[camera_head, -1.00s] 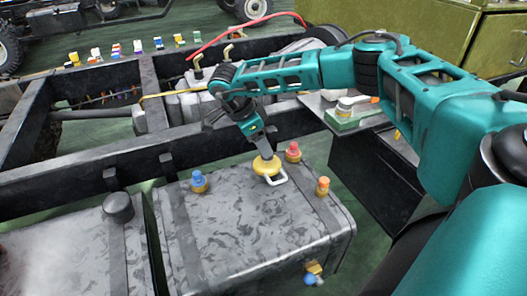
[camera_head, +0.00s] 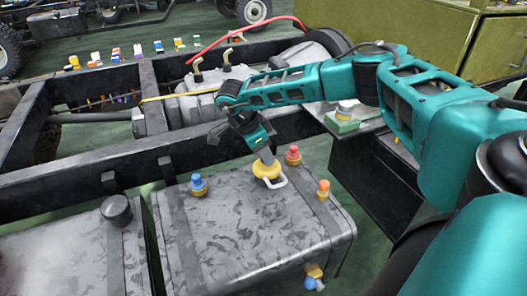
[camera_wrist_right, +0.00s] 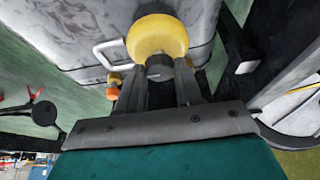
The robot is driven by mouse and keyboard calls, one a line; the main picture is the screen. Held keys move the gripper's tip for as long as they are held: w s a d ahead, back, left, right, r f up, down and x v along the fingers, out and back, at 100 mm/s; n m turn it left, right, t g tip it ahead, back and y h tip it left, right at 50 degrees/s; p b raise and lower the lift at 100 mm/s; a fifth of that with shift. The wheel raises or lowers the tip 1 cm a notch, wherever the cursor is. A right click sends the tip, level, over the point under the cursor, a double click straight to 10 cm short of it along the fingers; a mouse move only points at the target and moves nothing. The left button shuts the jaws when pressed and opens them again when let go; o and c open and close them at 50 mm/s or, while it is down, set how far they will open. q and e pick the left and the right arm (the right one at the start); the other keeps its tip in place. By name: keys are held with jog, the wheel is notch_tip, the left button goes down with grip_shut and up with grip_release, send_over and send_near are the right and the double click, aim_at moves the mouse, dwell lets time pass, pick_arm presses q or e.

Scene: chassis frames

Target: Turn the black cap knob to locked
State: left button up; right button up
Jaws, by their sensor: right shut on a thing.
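A yellow cap (camera_head: 265,171) with a white loop handle (camera_head: 277,183) sits on the grey tank (camera_head: 245,230). In the right wrist view, a dark knob (camera_wrist_right: 159,69) stands on this yellow cap (camera_wrist_right: 157,36), between my fingers. My right gripper (camera_head: 265,157) comes down onto the cap from above and is shut on the dark knob. The fingers hide most of the knob in the head view. A separate black cap (camera_head: 116,210) stands on the left tank (camera_head: 70,250). My left gripper is not in view.
The black chassis rail (camera_head: 90,178) runs behind the tanks. A black box (camera_head: 372,175) is to the right, beneath my right arm.

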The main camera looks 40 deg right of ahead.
jog(key=c, duration=0.3)
jog(key=m+g+p, duration=0.1)
jog(key=m, duration=0.2)
jog(key=shift+w+y+p, duration=0.1)
jog(key=shift+y+p, duration=0.2)
jog(key=m+g+y, duration=0.1)
jog(key=m, duration=0.2)
jog(key=shift+w+d+m+p, duration=0.1)
jog(key=shift+w+m+p, duration=0.05)
jog(key=shift+m+p, duration=0.2)
jog(key=m, duration=0.2)
jog(key=m+y, duration=0.1)
jog(key=m, duration=0.1)
jog(key=m+g+y, duration=0.1)
jog(key=m, duration=0.1)
jog(key=shift+w+d, duration=0.1)
jog(key=shift+d, duration=0.15)
jog(key=m, duration=0.1)
jog(key=m+y, duration=0.1)
jog(key=m, duration=0.1)
jog(key=m+y, duration=0.1)
jog(key=m, duration=0.1)
jog(key=shift+d+p, duration=0.25)
jog(key=shift+p, duration=0.15)
jog(key=shift+m, duration=0.25)
